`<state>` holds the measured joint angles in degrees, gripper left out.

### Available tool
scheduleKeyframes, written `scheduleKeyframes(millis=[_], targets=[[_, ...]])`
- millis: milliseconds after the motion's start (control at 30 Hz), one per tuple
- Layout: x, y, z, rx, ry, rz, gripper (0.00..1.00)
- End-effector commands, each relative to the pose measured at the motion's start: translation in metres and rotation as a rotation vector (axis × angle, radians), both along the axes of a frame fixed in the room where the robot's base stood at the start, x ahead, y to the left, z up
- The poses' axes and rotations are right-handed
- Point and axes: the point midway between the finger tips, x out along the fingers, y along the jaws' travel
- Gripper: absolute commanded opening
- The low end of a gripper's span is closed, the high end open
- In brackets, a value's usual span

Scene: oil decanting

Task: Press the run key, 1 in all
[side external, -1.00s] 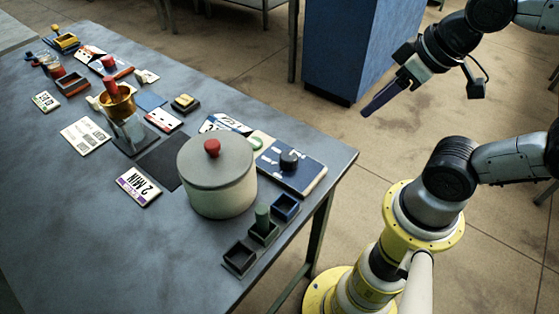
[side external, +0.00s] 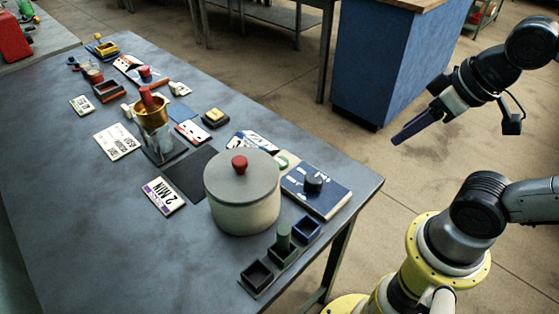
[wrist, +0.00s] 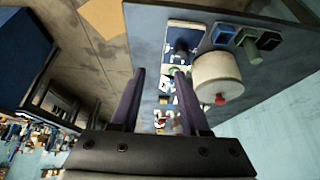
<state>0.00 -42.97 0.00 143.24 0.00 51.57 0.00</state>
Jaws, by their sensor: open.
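No key in view carries a run label that I can read. A small yellow-topped block on a dark base (side external: 215,117) sits mid-table, right of the funnel; it looks like a push key, but I cannot tell if it is the run key. A blue panel with a black knob (side external: 313,183) lies near the table's right corner. My gripper (side external: 408,133) is open and empty, in the air beyond the table's right edge, well apart from everything. In the wrist view its two fingers (wrist: 159,75) are spread, with the table items beyond them.
A lidded grey pot (side external: 242,200) with a red knob stands near the right end. Small open bins (side external: 257,274) line the front edge. A brass funnel (side external: 151,110) stands over a clear vessel. A "2 MIN" card (side external: 163,197) lies beside a dark mat (side external: 192,173). A blue cabinet (side external: 385,60) stands behind.

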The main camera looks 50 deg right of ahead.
Motion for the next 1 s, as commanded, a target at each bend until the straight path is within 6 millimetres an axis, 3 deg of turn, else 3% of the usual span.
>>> scheduleKeyframes(millis=[33,233,1000], targets=[[0.0,0.0,0.0,0.0,0.0,0.0,0.34],[0.0,0.0,0.0,0.0,0.0,0.0,0.0],[0.0,0.0,0.0,0.0,0.0,0.0,0.0]])
